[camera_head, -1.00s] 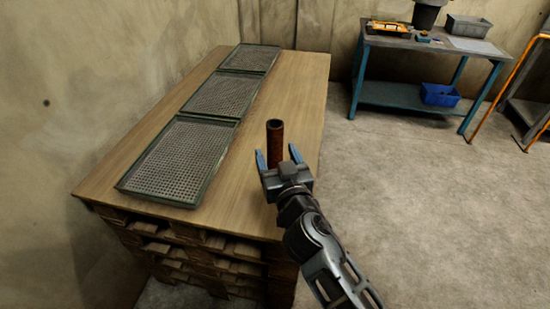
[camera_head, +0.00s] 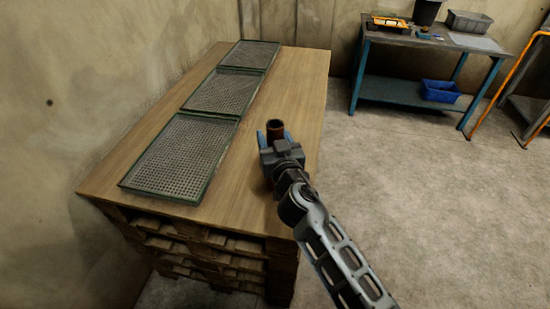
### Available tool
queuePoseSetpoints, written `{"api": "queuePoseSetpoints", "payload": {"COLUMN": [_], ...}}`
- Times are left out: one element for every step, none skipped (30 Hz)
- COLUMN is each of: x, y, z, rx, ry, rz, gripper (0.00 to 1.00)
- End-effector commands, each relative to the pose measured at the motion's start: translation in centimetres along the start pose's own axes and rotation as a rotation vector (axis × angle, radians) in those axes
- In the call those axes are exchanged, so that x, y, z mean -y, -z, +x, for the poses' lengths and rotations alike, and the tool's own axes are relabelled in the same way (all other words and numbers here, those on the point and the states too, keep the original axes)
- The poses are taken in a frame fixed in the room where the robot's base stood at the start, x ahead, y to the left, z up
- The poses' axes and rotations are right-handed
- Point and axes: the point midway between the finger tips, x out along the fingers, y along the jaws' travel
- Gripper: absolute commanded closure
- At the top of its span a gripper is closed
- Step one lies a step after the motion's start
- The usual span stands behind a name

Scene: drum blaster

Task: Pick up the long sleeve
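The long sleeve (camera_head: 275,129) is a rusty brown tube with a dark open top. It stands upright on the wooden table top (camera_head: 285,90), near its right side. My gripper (camera_head: 275,137) reaches it from the near side, with one blue fingertip to the left of the sleeve and one to the right. The fingertips look close against its sides, but I cannot tell whether they touch. The gripper body hides the lower part of the sleeve.
Three perforated metal trays, the nearest one (camera_head: 168,158) largest in view, lie in a row along the table's left side. A blue workbench (camera_head: 410,92) with a blue bin (camera_head: 440,91) stands at the back right. The floor right of the table is clear.

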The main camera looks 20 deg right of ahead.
Motion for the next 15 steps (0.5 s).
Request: {"api": "queuePoseSetpoints", "payload": {"x": [0.00, 0.00, 0.00, 0.00, 0.00, 0.00, 0.00, 0.00, 0.00, 0.00, 0.00, 0.01, 0.01, 0.01, 0.01], "y": [0.00, 0.00, 0.00, 0.00, 0.00, 0.00, 0.00, 0.00, 0.00, 0.00, 0.00, 0.00, 0.00, 0.00, 0.00], "z": [-0.01, -0.01, -0.01, -0.01, -0.02, -0.02, -0.02, -0.02, -0.02, -0.02, -0.02, -0.02, -0.02, -0.02, -0.03], "rx": [0.000, 0.000, 0.000, 0.000, 0.000, 0.000, 0.000, 0.000, 0.000, 0.000, 0.000, 0.000, 0.000, 0.000, 0.000], "ry": [0.000, 0.000, 0.000, 0.000, 0.000, 0.000, 0.000, 0.000, 0.000, 0.000, 0.000, 0.000, 0.000, 0.000, 0.000], "rz": [0.000, 0.000, 0.000, 0.000, 0.000, 0.000, 0.000, 0.000, 0.000, 0.000, 0.000, 0.000, 0.000, 0.000, 0.000], "gripper": [0.53, 0.56, 0.60, 0.62, 0.65, 0.69, 0.72, 0.75, 0.79, 0.82, 0.84, 0.88, 0.91, 0.94, 0.98]}}
